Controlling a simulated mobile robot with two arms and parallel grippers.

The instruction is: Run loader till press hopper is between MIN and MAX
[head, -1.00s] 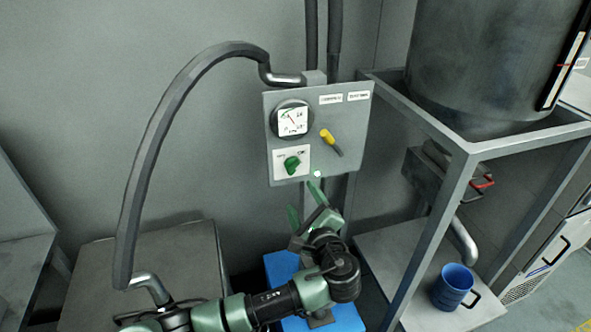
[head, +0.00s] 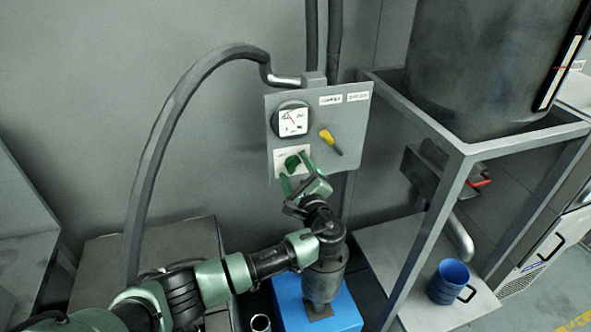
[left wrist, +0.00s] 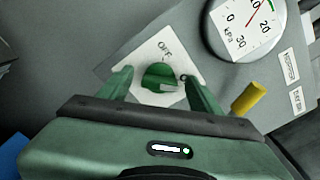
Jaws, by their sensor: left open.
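The grey control panel (head: 352,118) hangs on the wall. Its green rotary knob (left wrist: 161,77) sits on a white plate; "OFF" is readable beside it in the left wrist view, and the other word is partly covered. My left gripper (head: 297,176) is open, with its green fingers on either side of the knob; I cannot tell if they touch it. The pressure gauge (left wrist: 245,22) is above the knob, its red needle in the upper part of the dial. The press hopper seems to be the big dark cylinder (head: 480,65) with a level strip (head: 563,72) at right. My right gripper does not show.
A yellow-handled lever (head: 330,141) is right of the knob. A grey hose (head: 165,130) arcs to the panel. A metal frame (head: 455,185) carries the cylinder, with a red-handled valve (head: 480,183) below. A blue mug (head: 448,283) stands on the lower shelf. A blue box (head: 345,310) is under my arm.

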